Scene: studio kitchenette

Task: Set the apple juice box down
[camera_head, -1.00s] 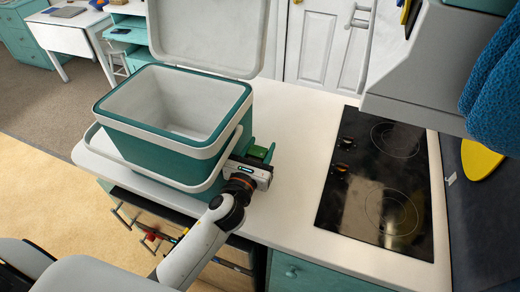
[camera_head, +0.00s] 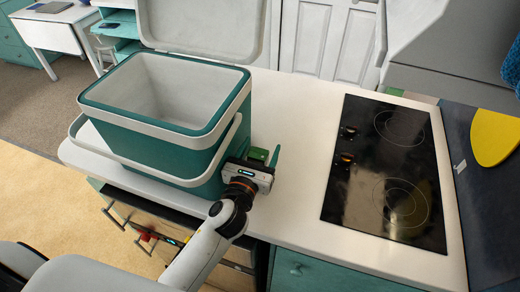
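The apple juice box (camera_head: 258,154) is a small green block, mostly hidden behind my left gripper's body. It is at the counter beside the right wall of the cooler. My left gripper (camera_head: 265,158) reaches over the counter's front edge, with the box between its fingers. The right finger stands a little apart from the box, with a narrow gap showing. The left finger is hidden, and so is the underside of the box. My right gripper is not in view.
A teal and white cooler (camera_head: 120,140) with its lid raised stands on the white counter (camera_head: 295,150), close left of the gripper. A black cooktop (camera_head: 375,180) lies to the right, with bare counter between. An open drawer is below the front edge.

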